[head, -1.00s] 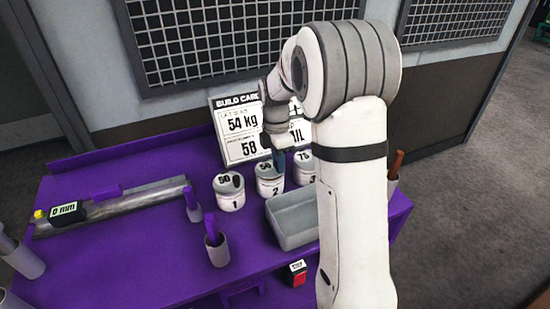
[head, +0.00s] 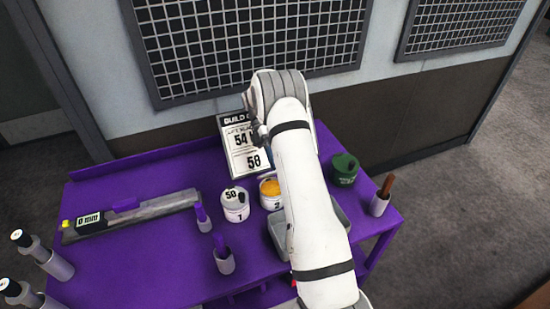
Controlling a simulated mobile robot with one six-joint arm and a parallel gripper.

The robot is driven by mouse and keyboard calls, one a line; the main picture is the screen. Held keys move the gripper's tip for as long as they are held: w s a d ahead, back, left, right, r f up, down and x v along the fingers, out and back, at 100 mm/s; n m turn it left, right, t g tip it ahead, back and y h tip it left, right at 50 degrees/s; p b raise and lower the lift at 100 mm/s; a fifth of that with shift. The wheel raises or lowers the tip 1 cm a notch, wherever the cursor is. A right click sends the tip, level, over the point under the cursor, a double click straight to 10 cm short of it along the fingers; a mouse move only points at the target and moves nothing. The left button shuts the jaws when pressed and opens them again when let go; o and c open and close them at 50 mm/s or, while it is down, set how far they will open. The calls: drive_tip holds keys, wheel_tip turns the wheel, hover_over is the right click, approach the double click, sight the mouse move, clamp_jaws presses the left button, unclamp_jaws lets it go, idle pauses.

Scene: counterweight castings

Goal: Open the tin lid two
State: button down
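Tin two (head: 271,204) stands upright on the purple bench, marked "2". Its top is uncovered and shows a yellow-orange inside (head: 269,187). A pale edge shows at the back of its rim; I cannot tell whether it is the lid. My arm crosses in front of the tin's right side. My gripper is mostly hidden behind my forearm and wrist, near the build card and above the back of tin two. Its fingers cannot be made out, nor whether they hold anything.
Tin one (head: 236,210), with a white lid marked 50, stands just left of tin two. The build card (head: 243,155) stands behind. A grey tray (head: 279,236) is partly under my arm. A green container (head: 345,168) stands at right. The left bench holds a measuring rail (head: 150,210).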

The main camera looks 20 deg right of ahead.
drive_tip(key=shift+w+a+g, duration=0.1)
drive_tip(key=shift+w+g, duration=0.2)
drive_tip(key=shift+g, duration=0.2)
drive_tip(key=c, duration=1.3)
unclamp_jaws()
